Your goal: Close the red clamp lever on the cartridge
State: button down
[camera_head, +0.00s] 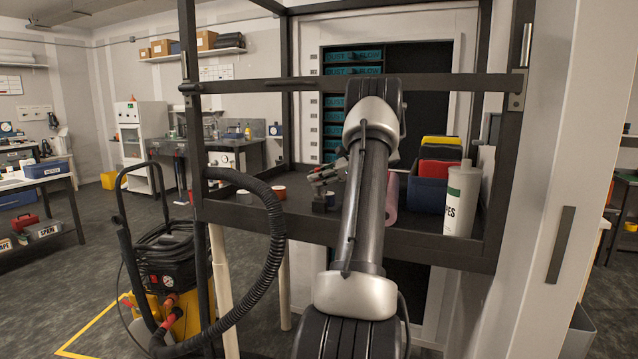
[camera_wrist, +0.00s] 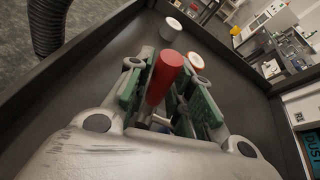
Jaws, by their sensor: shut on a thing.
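My gripper (camera_wrist: 160,92) has green-padded fingers on both sides of a red, round-ended rod in the wrist view. This rod looks like the red clamp lever (camera_wrist: 167,68), and my gripper is shut on it. Its lower end runs down between the fingers, where small metal parts show. The cartridge cannot be made out; my gripper body covers the area below. In the head view my gripper (camera_head: 326,174) is small, left of my arm and low over the dark bench top.
The dark bench top (camera_head: 300,222) has raised edges and frame posts. A blue bin (camera_head: 426,192) and a white wipes canister (camera_head: 461,200) stand right. A black hose (camera_head: 272,240) loops at the left.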

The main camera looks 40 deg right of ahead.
jog(key=shift+w+d+m+y, duration=0.15)
jog(key=shift+d+m+y, duration=0.15)
jog(key=shift+d+m, duration=0.1)
jog(key=shift+r, duration=0.1)
jog(key=c, duration=1.3)
grip_release()
jog(key=shift+o, duration=0.2)
jog(key=s+d+r, duration=0.1)
jog(key=s+d, duration=0.7)
jog(key=s, duration=0.6)
jog(key=shift+d+r, duration=0.4)
jog(key=shift+s, duration=0.1)
